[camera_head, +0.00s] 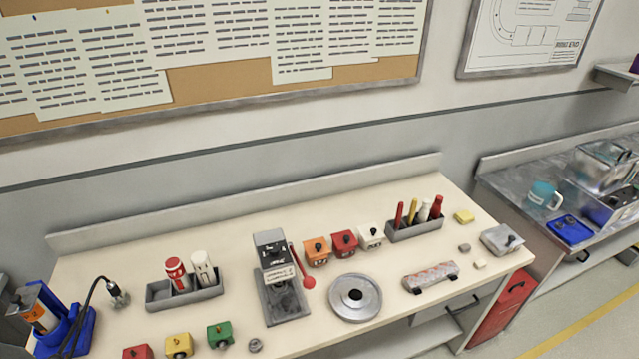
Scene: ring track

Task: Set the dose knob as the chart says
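No part of the scene is clearly marked as the dose knob. A grey machine (270,243) with a pale label and a red ball-ended lever (308,281) stands mid-bench. Small boxes with dark knobs on top stand around it: orange (316,257), red (344,248) and white (370,239) behind; red, yellow (179,346) and green (220,338) in front. A grey box (497,241) with a dark knob sits at the right end. Printed sheets (300,40) hang on the wall board; their text is too small to read. Neither gripper is in view.
The cream bench (110,262) also holds a round metal dish (355,297), a grey tray with red and white bottles (185,292), a pen holder (414,229) and a blue stand (66,335) with a cable. A grey side counter (515,184) is at right.

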